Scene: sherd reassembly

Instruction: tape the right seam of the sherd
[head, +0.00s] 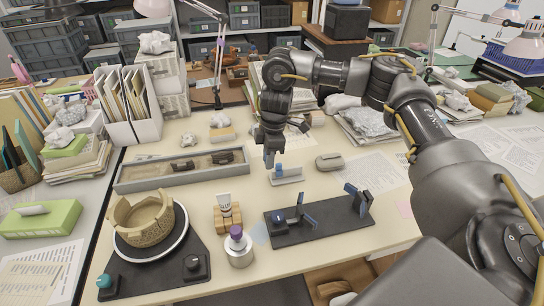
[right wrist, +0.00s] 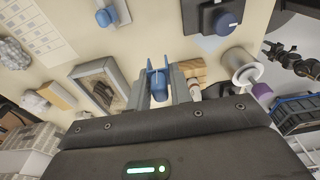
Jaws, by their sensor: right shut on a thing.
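A tan broken pot (head: 150,222) with a jagged rim sits on a round white-edged stand on a dark base at the front left. Its seams are too small to make out. My right gripper (head: 270,161) points down above the table, just left of a small white holder (head: 288,178) with a blue part. In the right wrist view its fingers (right wrist: 160,82) are shut on a small blue piece (right wrist: 158,90), which I cannot identify for certain. The white holder (right wrist: 118,10) shows apart from the fingers there. My left gripper is not in view.
A dark mat (head: 325,229) with blue upright parts lies at front centre. A white tube (head: 225,204) on a wooden block and a purple-capped bottle (head: 238,250) stand beside the pot. A long grey tray (head: 135,181) holds dark pieces. Paper stacks crowd the back.

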